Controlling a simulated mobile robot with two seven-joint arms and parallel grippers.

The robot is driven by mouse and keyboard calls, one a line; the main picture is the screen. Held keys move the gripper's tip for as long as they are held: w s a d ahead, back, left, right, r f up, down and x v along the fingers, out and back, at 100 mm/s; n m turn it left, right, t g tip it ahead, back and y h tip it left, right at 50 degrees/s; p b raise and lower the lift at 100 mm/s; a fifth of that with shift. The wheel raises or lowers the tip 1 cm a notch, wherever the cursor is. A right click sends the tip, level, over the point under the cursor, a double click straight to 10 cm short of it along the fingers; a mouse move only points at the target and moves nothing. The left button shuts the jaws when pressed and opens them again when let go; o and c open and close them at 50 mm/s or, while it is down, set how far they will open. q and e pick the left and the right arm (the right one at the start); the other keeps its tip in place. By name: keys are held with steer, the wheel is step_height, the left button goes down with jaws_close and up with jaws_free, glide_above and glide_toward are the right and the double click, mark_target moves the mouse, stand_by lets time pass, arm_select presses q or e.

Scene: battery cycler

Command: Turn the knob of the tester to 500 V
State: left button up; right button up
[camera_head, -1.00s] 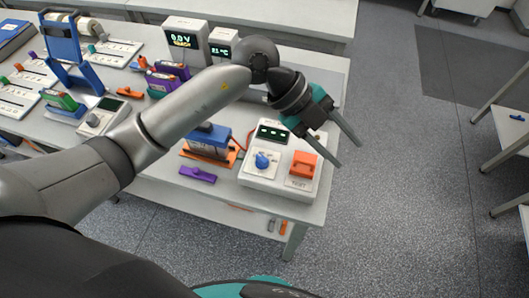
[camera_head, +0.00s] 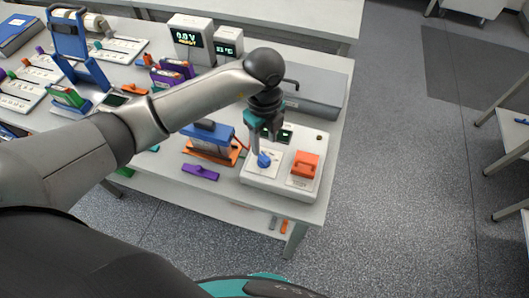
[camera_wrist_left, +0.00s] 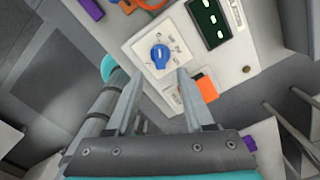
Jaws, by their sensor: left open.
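The tester (camera_head: 281,186) is a white box near the table's front right corner, with a dark display, a blue knob (camera_head: 264,160) and an orange block (camera_head: 305,165) on top. In the left wrist view the blue knob (camera_wrist_left: 160,56) sits on a white dial plate with printed marks too small to read. My left gripper (camera_head: 262,148) points down over the tester, close to the knob. In the left wrist view its two fingers (camera_wrist_left: 157,88) are apart and nothing is between them; the knob shows just beyond the tips. My right gripper is not in view.
A blue battery pack on an orange base (camera_head: 208,140) stands left of the tester. A purple piece (camera_head: 200,172) lies on the table before it. A grey box (camera_head: 305,90) and two display units (camera_head: 190,38) stand behind.

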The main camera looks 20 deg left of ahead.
mark_target(264, 157)
arm_select(q)
step_height(264, 157, down, 7)
stand_by(0.3)
jaws_close()
stand_by(0.4)
